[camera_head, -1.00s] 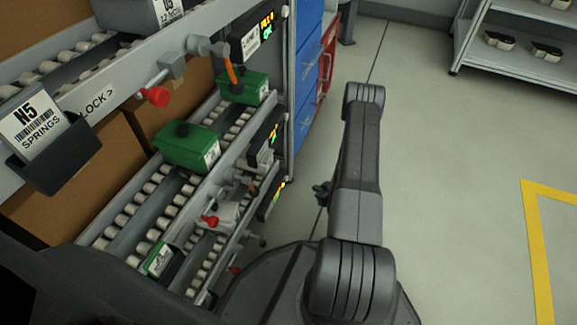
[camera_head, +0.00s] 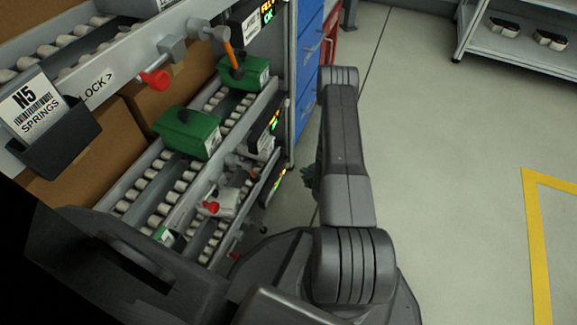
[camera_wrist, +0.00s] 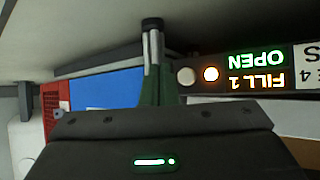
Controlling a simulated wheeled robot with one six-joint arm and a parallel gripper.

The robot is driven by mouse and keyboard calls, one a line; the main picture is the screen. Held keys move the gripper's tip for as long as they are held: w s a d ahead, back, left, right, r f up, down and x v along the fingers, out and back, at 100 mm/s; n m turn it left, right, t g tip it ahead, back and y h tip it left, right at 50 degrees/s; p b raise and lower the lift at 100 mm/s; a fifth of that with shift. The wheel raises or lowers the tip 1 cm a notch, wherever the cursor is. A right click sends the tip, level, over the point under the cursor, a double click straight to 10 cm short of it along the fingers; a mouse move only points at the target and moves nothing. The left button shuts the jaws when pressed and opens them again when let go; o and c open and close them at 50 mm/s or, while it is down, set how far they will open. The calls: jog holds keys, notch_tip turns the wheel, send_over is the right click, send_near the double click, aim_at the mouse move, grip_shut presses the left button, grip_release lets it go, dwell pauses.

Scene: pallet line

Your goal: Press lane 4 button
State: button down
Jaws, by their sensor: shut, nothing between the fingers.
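In the wrist view, which is upside down, a dark panel (camera_wrist: 250,68) shows lit text reading "FILL 1" and "OPEN". The end of its label shows a "4". Two round buttons sit beside the text: a pale one (camera_wrist: 186,76) and one glowing orange-white (camera_wrist: 210,74). My gripper (camera_wrist: 152,24) is shut and empty, its dark tips just left of the buttons in the picture; I cannot tell how far apart in depth. In the head view my arm hides most of the gripper. Lit panels (camera_head: 272,183) show on the rack's end there, the lowest partly turned away.
The roller rack (camera_head: 150,200) fills the left, with green bins (camera_head: 190,134) and red-tipped levers (camera_head: 153,80). Blue drawers (camera_head: 307,75) stand behind it. A grey shelf (camera_head: 520,45) stands at the back right. The floor (camera_head: 450,170) to the right is clear.

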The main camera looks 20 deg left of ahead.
jog(key=shift+s+a, duration=0.1)
jog(key=shift+a, duration=1.6)
dwell(0.7)
jog(key=shift+a, duration=0.4)
jog(key=shift+a, duration=0.45)
dwell(0.6)
jog(key=shift+d, duration=0.9)
jog(key=shift+d, duration=0.1)
jog(key=shift+d, duration=2.4)
jog(key=shift+a, duration=0.1)
